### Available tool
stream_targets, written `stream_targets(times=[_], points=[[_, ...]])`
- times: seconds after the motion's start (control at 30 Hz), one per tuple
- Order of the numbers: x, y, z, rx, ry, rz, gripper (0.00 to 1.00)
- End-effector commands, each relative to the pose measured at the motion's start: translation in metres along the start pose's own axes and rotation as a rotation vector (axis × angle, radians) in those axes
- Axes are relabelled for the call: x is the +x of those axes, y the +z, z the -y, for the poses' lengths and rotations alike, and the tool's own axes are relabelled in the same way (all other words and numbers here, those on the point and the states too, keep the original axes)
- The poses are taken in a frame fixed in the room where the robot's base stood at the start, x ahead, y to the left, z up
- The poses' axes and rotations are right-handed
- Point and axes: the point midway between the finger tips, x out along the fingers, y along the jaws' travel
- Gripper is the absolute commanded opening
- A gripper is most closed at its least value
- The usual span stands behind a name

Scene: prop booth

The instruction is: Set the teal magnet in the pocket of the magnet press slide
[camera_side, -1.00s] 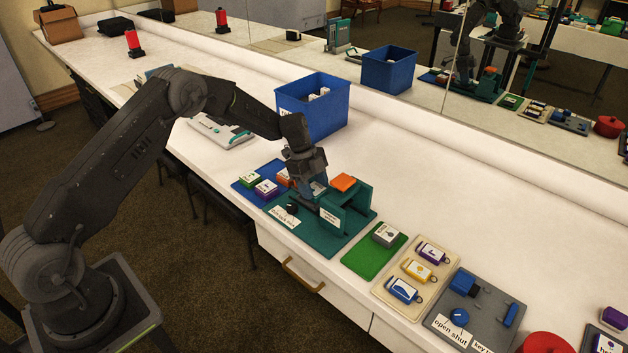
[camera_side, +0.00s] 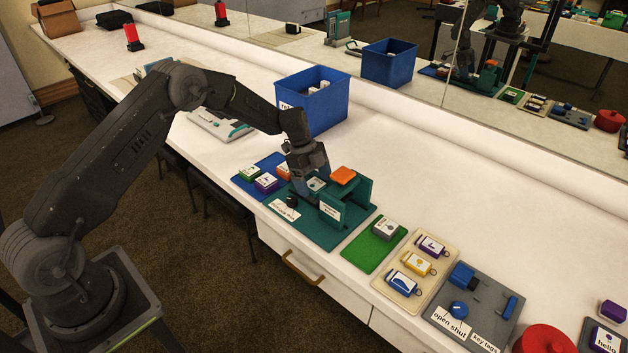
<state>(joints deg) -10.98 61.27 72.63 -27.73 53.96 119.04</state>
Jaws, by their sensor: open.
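The magnet press (camera_side: 358,208) is a teal frame on a teal base plate, with an orange block on top. My gripper (camera_side: 308,187) is open over the press base, just left of the frame. A small pale-topped block (camera_side: 317,184), which looks like the teal magnet, sits low at my fingertips, in the slide area. The fingers partly hide it and the pocket, so I cannot tell how well it is seated. A black knob (camera_side: 292,201) and a label are on the base's front left.
A blue tray (camera_side: 240,186) with green, purple and orange-edged magnets lies left of the press. A green mat (camera_side: 364,254) with a grey block, a beige tag tray (camera_side: 407,305) and a grey board lie right. A blue bin (camera_side: 325,110) stands behind.

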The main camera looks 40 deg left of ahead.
Motion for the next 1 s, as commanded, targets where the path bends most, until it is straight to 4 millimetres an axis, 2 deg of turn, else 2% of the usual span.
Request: stream_targets(times=[0.17,0.27,0.7,0.83,1.0], points=[[-0.003,0.000,0.000,0.000,-0.001,0.000,0.82],[-0.014,0.000,0.001,0.000,-0.003,0.000,0.82],[-0.106,0.000,0.001,0.000,-0.004,0.001,0.82],[-0.125,0.000,0.000,0.000,-0.002,0.000,0.82],[-0.137,0.000,0.000,0.000,0.000,0.000,0.82]])
